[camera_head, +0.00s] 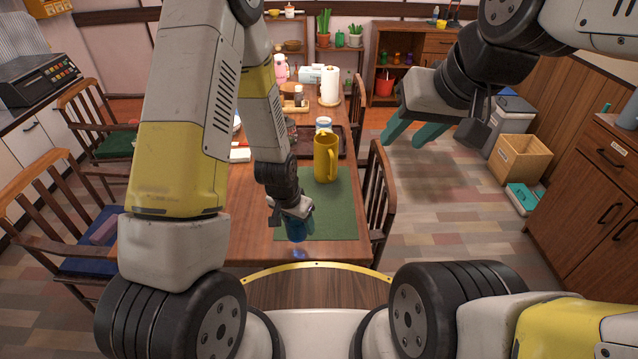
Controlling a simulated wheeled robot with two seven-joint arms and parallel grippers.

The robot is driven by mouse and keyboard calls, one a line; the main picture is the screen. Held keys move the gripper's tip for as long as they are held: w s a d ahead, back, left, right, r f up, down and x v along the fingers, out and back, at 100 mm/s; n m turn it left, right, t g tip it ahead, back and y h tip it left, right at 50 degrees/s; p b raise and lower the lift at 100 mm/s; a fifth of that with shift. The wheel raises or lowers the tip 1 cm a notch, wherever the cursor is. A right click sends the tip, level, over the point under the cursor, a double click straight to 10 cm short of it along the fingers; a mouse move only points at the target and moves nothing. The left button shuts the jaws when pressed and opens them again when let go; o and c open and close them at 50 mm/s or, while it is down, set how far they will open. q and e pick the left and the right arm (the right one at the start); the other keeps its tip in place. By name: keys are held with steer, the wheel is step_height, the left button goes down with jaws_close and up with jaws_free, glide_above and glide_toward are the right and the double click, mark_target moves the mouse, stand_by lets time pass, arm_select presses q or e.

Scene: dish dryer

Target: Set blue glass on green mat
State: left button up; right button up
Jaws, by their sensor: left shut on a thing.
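The blue glass (297,231) is at the near end of the wooden table, at the left edge of the green mat (337,218) as seen from the head. My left gripper (295,212) comes down from above and is shut on the glass near its top. I cannot tell whether the base of the glass touches the surface. My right gripper (404,144) is open and empty, raised over the floor to the right of the table.
A yellow mug (326,158) stands at the far part of the mat. A dark tray (331,134) with a jar lies behind it. Chairs flank the table; one chair (377,197) is close to the mat's right side. The mat's middle and near right are clear.

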arm_select(q)
steer(key=w+d, duration=0.1)
steer(key=w, duration=0.3)
steer(key=w+d, duration=0.2)
steer(key=w, duration=0.2)
steer(key=w+d+f, duration=0.1)
steer(key=w+d, duration=0.1)
steer(key=w, duration=0.1)
steer(key=shift+w+d+f, duration=0.1)
steer(key=shift+w+d, duration=0.05)
steer(key=shift+w, duration=0.25)
steer(key=shift+w+d+f, duration=0.1)
steer(key=shift+w+f, duration=0.1)
steer(key=shift+f, duration=1.6)
steer(key=o, duration=1.6)
steer(key=shift+f, duration=0.15)
steer(key=shift+c, duration=0.2)
